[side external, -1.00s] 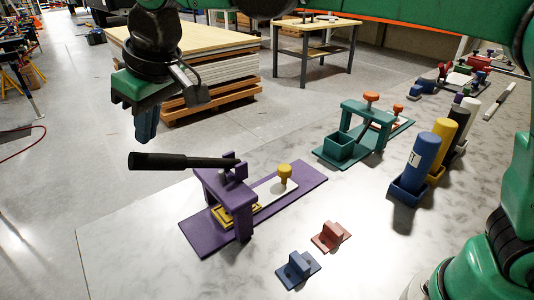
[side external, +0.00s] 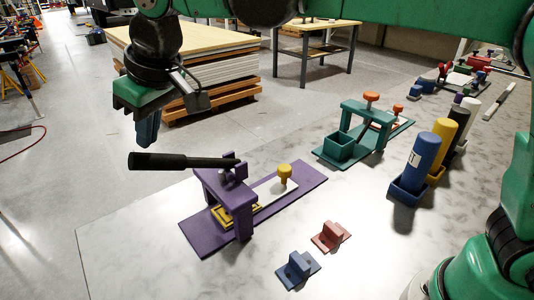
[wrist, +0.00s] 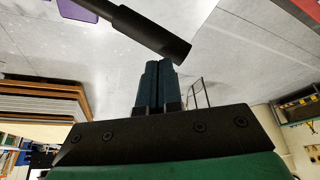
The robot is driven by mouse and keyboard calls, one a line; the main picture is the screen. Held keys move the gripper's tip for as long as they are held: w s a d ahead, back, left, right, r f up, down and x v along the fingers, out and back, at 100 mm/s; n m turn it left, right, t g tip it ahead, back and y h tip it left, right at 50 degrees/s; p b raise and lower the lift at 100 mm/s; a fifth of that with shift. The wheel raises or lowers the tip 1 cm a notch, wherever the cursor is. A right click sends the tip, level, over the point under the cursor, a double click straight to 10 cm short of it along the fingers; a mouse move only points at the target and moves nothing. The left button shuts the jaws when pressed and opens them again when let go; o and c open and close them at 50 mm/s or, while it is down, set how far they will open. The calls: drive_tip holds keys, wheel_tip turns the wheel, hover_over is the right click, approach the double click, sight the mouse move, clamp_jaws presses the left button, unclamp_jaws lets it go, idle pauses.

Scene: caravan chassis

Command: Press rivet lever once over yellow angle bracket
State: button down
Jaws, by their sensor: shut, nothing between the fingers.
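The rivet lever (side external: 175,161) is a black handle on a purple press frame (side external: 240,200). It lies nearly level and points left, with its free end past the frame. The yellow angle bracket (side external: 222,215) sits low under the purple frame, partly hidden by it. My gripper (side external: 148,145) is shut and empty, its blue fingers pointing down just above the lever's free end, with a small gap in the side view. In the wrist view the closed fingertips (wrist: 158,65) appear close to the end of the black lever (wrist: 145,28); contact cannot be told.
A white slide with a yellow knob (side external: 285,172) is on the purple base. Right of it stand a teal press (side external: 368,112) and upright blue (side external: 424,150) and yellow cylinders. Small blue (side external: 298,268) and red (side external: 330,236) blocks lie in front. The table left of the press is clear.

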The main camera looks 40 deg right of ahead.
wheel_tip(320, 180, down, 7)
drive_tip(key=shift+f, duration=0.15)
idle(1.9)
drive_tip(key=shift+r, duration=4.5)
drive_tip(key=shift+d, duration=0.15)
drive_tip(key=s+d+f+m+t+h, duration=0.1)
drive_tip(key=s+d+f+m, duration=0.2)
drive_tip(key=d, duration=0.8)
drive_tip(key=s+d+f+m+t+h, duration=0.1)
drive_tip(key=s+d+f+m+t, duration=0.1)
drive_tip(key=s+d+f, duration=0.5)
drive_tip(key=s+d+m, duration=0.1)
drive_tip(key=s+d, duration=0.1)
drive_tip(key=d, duration=0.2)
drive_tip(key=shift+d, duration=0.35)
